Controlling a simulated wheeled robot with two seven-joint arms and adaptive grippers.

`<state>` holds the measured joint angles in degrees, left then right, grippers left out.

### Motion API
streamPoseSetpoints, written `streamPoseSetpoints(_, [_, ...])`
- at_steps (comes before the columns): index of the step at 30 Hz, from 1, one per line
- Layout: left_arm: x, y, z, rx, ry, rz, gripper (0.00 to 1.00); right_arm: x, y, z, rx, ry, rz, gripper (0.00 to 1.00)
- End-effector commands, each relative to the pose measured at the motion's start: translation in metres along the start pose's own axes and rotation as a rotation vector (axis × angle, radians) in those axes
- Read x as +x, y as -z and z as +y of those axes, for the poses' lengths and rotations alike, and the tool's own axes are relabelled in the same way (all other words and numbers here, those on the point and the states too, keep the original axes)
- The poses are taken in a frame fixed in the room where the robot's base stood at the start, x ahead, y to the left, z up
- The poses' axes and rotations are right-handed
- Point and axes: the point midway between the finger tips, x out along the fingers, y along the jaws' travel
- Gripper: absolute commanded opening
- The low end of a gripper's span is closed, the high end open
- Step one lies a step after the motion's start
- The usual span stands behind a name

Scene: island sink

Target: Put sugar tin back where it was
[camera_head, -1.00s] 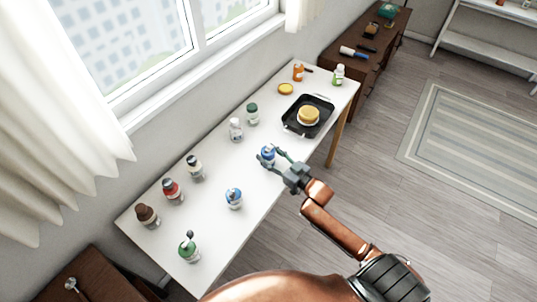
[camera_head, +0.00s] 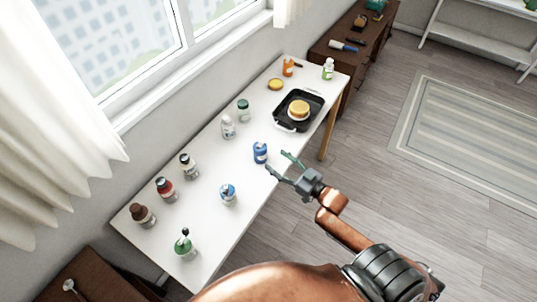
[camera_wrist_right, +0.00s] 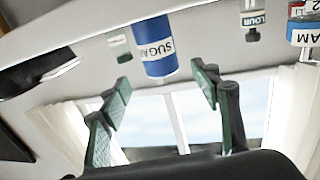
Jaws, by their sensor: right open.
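The sugar tin (camera_head: 260,152) is a blue can with a white label; it stands upright on the white table (camera_head: 222,235) near its front edge. In the right wrist view the tin (camera_wrist_right: 155,48) appears upside down, its label reading SUGAR. My right gripper (camera_head: 279,162) is open and empty, just to the right of the tin, and its fingers point toward it. The wrist view shows the tin beyond the spread fingertips (camera_wrist_right: 162,76), clear of both. My left gripper is not in view.
A black pan (camera_head: 283,124) with a yellow-topped item sits behind. More jars stand at the near left. The floor on the right is clear.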

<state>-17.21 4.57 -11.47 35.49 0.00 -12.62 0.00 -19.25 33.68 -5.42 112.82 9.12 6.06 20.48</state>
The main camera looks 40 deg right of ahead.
Motion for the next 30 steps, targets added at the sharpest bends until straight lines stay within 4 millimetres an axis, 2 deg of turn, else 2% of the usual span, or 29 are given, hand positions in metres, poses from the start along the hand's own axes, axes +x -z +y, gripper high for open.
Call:
streamPoseSetpoints(3, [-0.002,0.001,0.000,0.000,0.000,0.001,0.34,-0.017,0.000,0.000,0.000,0.000,-0.002,0.57])
streamPoseSetpoints(7, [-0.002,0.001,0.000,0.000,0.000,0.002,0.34,-0.026,0.000,0.000,0.000,0.000,0.000,0.57])
streamPoseSetpoints(30, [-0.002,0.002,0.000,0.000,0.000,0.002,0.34,-0.028,0.000,0.000,0.000,0.000,0.000,0.57])
